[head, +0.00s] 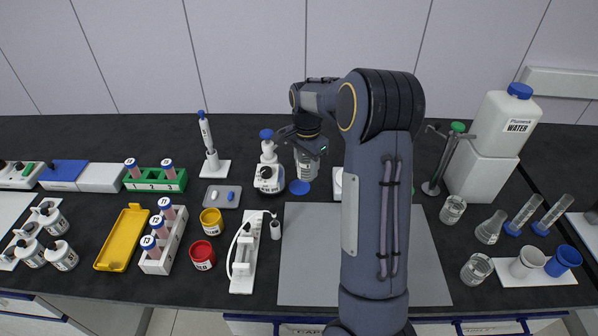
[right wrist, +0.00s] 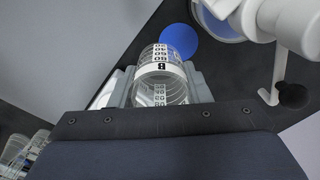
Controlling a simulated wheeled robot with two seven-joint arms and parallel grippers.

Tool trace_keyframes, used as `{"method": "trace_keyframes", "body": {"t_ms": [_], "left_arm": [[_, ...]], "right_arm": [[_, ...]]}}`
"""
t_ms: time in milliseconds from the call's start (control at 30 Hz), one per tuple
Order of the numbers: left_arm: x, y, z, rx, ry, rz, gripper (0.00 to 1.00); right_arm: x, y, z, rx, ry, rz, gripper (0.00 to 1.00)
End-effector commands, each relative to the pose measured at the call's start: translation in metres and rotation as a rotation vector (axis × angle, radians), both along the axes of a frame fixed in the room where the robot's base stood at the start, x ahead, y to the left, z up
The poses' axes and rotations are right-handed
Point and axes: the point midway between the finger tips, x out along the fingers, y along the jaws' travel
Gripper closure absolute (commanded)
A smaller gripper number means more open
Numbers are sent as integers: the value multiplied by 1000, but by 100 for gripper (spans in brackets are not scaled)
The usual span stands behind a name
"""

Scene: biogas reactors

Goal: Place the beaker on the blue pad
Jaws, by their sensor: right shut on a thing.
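The beaker (head: 306,166) is clear with printed markings. It hangs upright in my right gripper (head: 309,147) at the back of the bench, near the bottle with the blue cap. In the right wrist view the beaker (right wrist: 162,72) sits between the two fingers, which are shut on it. The round blue pad (head: 299,188) shows just below the beaker in the head view. The pad (right wrist: 180,40) lies just beyond the beaker's far end in the right wrist view, partly hidden by it. The height of the beaker over the pad is hard to tell. My left gripper is not in view.
The blue-capped wash bottle (head: 268,170) stands just left of the beaker. A grey mat (head: 310,260) lies in front, partly behind my right arm. A grey tray (head: 222,196) and a pipette stand (head: 215,166) are further left. Glassware stands at the right.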

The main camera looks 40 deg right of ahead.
Motion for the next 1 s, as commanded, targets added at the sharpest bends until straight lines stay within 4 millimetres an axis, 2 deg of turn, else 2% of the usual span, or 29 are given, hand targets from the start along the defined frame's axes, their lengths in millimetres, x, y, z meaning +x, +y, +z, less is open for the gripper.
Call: {"method": "trace_keyframes", "body": {"t_ms": [100,200,367,600,967,1000], "left_arm": [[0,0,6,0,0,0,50],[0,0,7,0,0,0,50],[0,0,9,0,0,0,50],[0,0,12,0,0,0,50],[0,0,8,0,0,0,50],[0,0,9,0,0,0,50]], "right_arm": [[16,0,-18,0,2,1,79],[23,0,-26,-1,0,1,79],[29,0,-34,-1,-1,1,79],[30,0,-65,0,1,1,79],[31,0,-70,-1,-2,1,79],[31,0,-70,-1,-2,1,54]]}}
